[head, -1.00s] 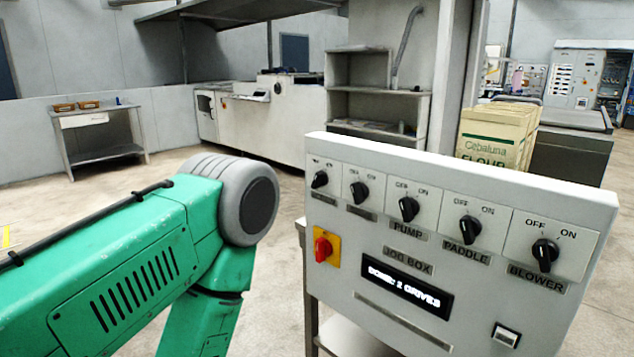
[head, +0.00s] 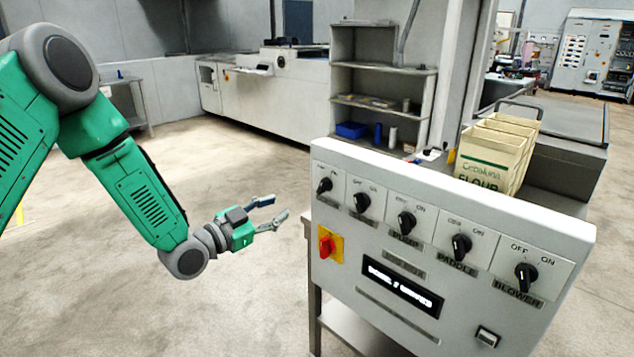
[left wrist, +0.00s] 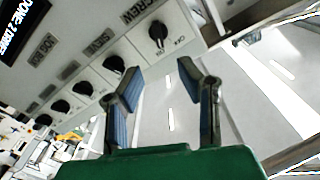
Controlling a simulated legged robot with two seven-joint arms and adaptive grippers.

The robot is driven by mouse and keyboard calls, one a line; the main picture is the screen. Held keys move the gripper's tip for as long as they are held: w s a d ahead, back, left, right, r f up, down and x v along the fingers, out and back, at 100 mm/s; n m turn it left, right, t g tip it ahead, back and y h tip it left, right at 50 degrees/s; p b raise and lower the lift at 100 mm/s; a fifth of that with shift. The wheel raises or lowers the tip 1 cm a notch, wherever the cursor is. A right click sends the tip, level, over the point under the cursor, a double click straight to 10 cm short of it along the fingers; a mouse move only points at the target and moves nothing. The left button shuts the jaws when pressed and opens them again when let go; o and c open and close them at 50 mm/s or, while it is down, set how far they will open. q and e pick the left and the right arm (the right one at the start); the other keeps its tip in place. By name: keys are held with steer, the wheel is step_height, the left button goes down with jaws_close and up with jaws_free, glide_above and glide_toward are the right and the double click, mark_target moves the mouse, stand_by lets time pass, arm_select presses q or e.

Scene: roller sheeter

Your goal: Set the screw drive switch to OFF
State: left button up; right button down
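The screw drive switch is the black knob (head: 324,185) at the far left of the top row on the white control box (head: 450,185). In the left wrist view, the knob (left wrist: 158,32) sits beside a SCREW label, with a white mark on its face. I cannot tell for certain which way it is set. My left gripper (head: 279,209) is to the left of the box, apart from it, with its fingers spread and empty. In the left wrist view, the open fingers (left wrist: 160,73) lie below the knob, without touching it. My right gripper is not in view.
Several similar knobs, including the PADDLE (head: 461,247) and BLOWER (head: 526,278) ones, run to the right. A red rotary switch (head: 326,246) on a yellow plate and a lit display (head: 400,285) are below. Flour bags (head: 490,155) stand behind the box. Floor left of the box is clear.

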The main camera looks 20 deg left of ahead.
mark_target(319, 189)
arm_select(q)
steer(key=x, duration=1.3)
steer(key=shift+w+d+f, duration=0.15)
steer(key=shift+w+f, duration=0.05)
steer(key=shift+w, duration=0.05)
jaws_close()
